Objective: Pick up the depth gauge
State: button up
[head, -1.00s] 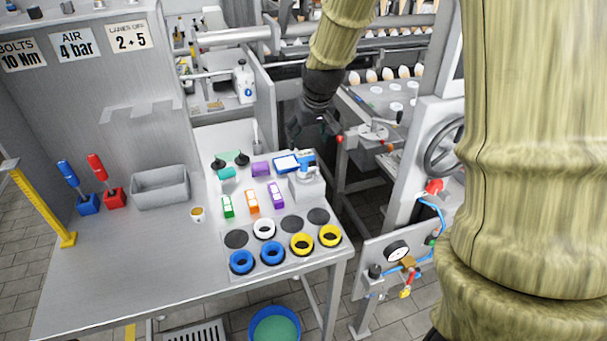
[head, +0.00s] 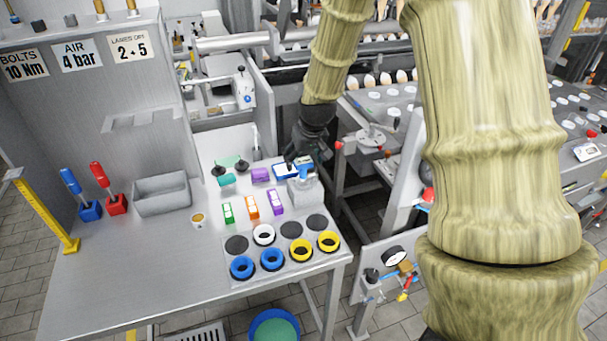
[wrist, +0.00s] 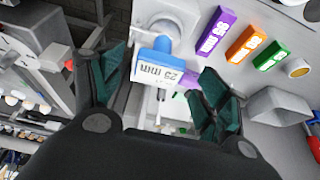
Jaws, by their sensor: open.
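The depth gauge appears to be the blue tool with a white "25 mm" label, seen in the wrist view (wrist: 158,72) and at the back right of the bench in the head view (head: 286,171). It sits at a pale grey block (head: 304,192). My gripper (wrist: 163,88) is open, its dark green fingers to either side of the labelled part in the wrist view, with nothing held. In the head view my gripper (head: 296,160) is just above and behind the gauge, and partly hides it. Whether a finger touches it I cannot tell.
Purple, orange (head: 252,207) and green labelled blocks lie in front of the gauge. A ring board (head: 282,252) with blue, yellow and white rings is nearer. The front-left bench is clear.

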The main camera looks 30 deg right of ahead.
aim_at(303, 161)
jog(key=shift+p+x, duration=0.6)
jog(key=shift+x, duration=1.15)
jog(key=shift+d, duration=0.1)
jog(key=shift+c, duration=0.4)
jog(key=shift+r, duration=0.1)
jog(key=c, duration=1.5)
